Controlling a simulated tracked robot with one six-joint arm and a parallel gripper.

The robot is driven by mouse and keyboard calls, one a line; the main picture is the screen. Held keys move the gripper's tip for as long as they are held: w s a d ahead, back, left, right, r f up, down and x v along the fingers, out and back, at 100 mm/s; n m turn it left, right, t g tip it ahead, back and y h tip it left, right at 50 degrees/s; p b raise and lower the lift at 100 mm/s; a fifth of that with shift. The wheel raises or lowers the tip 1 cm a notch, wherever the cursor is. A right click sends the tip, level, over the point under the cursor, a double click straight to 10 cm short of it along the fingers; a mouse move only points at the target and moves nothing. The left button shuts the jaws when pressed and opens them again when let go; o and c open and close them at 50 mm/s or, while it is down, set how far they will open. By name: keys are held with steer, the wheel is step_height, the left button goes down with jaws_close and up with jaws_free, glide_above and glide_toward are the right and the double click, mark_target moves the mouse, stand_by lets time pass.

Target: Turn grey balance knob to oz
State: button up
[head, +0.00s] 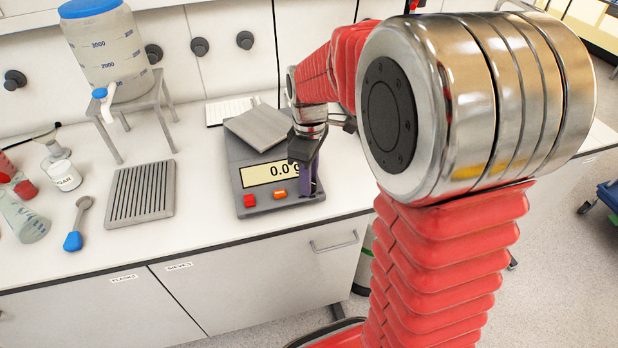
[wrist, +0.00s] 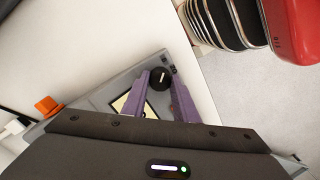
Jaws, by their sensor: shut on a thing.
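The grey balance (head: 238,158) stands on the bench, its display (head: 269,173) reading 0.0 g. The balance knob (wrist: 160,79) shows in the wrist view as a dark round knob with a short pale pointer line, at one corner of the balance (wrist: 112,90). My gripper (head: 309,182) is at the balance's front right corner, its purple fingers pointing down. In the wrist view my gripper (wrist: 159,86) is shut on the knob, one finger at each side. Small dark marks (wrist: 170,63) lie beside the knob, too small to read. The head view hides the knob behind my fingers.
A red button (head: 250,200) and an orange button (head: 279,194) are on the balance front. The bench's front edge is close to the balance.

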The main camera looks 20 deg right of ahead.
steer(key=shift+m, duration=0.3)
steer(key=m, duration=0.8)
steer(key=shift+d, duration=0.1)
stand_by(0.5)
steer(key=o, duration=0.8)
steer(key=shift+r, duration=0.1)
